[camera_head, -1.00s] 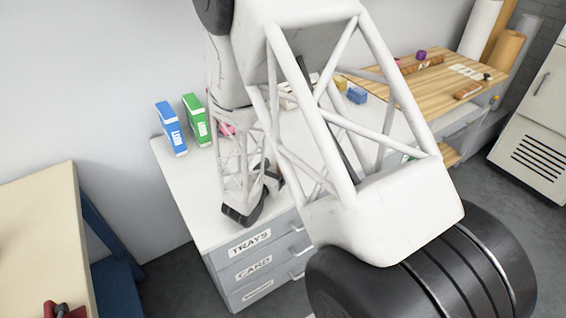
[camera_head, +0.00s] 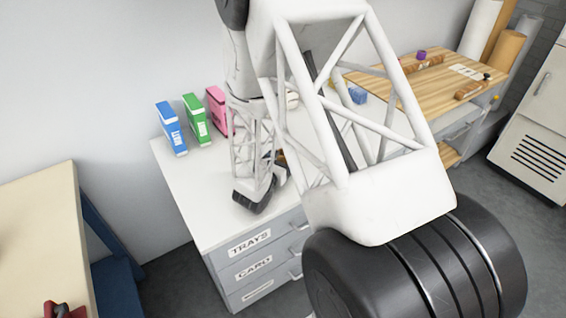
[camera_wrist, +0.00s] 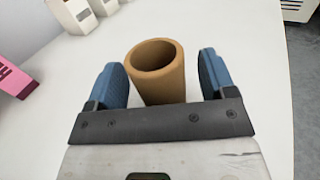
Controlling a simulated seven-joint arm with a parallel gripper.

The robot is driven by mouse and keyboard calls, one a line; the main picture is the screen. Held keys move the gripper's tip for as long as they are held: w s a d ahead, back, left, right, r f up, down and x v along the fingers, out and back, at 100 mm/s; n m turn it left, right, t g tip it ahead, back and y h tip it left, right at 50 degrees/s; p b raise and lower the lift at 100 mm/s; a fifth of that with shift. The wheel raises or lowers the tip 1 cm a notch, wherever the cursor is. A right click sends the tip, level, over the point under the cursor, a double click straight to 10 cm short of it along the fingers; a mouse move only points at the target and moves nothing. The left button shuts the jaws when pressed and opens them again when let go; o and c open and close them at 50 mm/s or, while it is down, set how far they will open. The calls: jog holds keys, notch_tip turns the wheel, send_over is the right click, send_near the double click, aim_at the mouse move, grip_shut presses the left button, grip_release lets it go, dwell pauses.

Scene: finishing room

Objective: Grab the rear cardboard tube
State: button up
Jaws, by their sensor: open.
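One brown cardboard tube (camera_wrist: 166,87) stands upright on the white counter in the wrist view, its hollow end facing up. My gripper (camera_wrist: 161,66) is open, with one blue finger on each side of the tube. A gap shows between the tube and each finger, so the jaws are not closed on it. In the head view my gripper (camera_head: 262,188) is over the counter, its fingers mostly hidden. A small brown patch shows beside it there; I cannot tell if it is this tube. No second tube is clear in the wrist view.
Blue (camera_head: 171,128), green (camera_head: 197,119) and pink (camera_head: 217,110) boxes stand at the back left of the white counter (camera_head: 222,218). White containers (camera_wrist: 73,12) stand behind the tube at upper left. A wooden bench (camera_head: 415,78) with small items lies to the right.

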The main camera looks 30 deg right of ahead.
dwell(0.5)
jog(key=c, duration=1)
jog(key=shift+r, duration=0.15)
jog(key=shift+r, duration=1.7)
jog(key=s+a, duration=0.3)
jog(key=s, duration=0.4)
jog(key=s+a+r, duration=0.1)
jog(key=s+a, duration=0.2)
jog(key=s, duration=0.4)
jog(key=shift+s+r, duration=0.15)
jog(key=shift+s, duration=0.25)
